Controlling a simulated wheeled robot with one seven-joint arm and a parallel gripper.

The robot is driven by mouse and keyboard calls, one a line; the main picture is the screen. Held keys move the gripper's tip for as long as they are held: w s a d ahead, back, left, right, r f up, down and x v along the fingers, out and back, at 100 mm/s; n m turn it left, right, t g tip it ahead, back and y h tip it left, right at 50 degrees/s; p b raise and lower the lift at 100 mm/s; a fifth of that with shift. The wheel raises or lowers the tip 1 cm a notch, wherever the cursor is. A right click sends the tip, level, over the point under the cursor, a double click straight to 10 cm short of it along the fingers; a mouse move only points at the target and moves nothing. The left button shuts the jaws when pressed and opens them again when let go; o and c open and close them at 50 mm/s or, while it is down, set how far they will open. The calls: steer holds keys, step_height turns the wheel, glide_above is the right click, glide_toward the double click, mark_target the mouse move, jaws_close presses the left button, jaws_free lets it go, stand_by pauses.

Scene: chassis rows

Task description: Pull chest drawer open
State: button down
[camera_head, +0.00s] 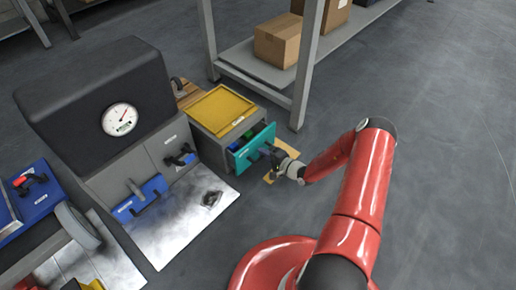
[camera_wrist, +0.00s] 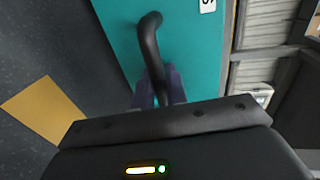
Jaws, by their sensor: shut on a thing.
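A small grey chest (camera_head: 205,124) with a yellow top stands on the floor in the head view. Its teal-fronted drawer (camera_head: 250,146) is partly open, with green and blue things inside. The drawer front also fills the top middle of the wrist view (camera_wrist: 112,40). A black curved handle (camera_wrist: 150,45) stands out from it. My gripper (camera_wrist: 158,92) is shut on the handle, its fingers on either side of the lower part. In the head view my gripper (camera_head: 275,156) is at the drawer front, and the handle is mostly hidden there.
A shelf rack (camera_head: 262,66) with cardboard boxes (camera_head: 278,40) stands behind the chest. A dark machine with a gauge (camera_head: 120,118) stands to the left, with a metal plate (camera_head: 185,215) on the floor before it. The floor at right is clear.

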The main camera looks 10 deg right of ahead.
steer(key=f+p+v, duration=0.2)
steer(key=v, duration=1.1)
steer(key=shift+s+f, duration=0.2)
steer(key=shift+f, duration=0.15)
steer(key=shift+d, duration=0.1)
steer(key=c, duration=1.5)
jaws_free()
steer(key=v, duration=0.8)
steer(key=shift+p, duration=0.35)
steer(key=shift+w, duration=0.1)
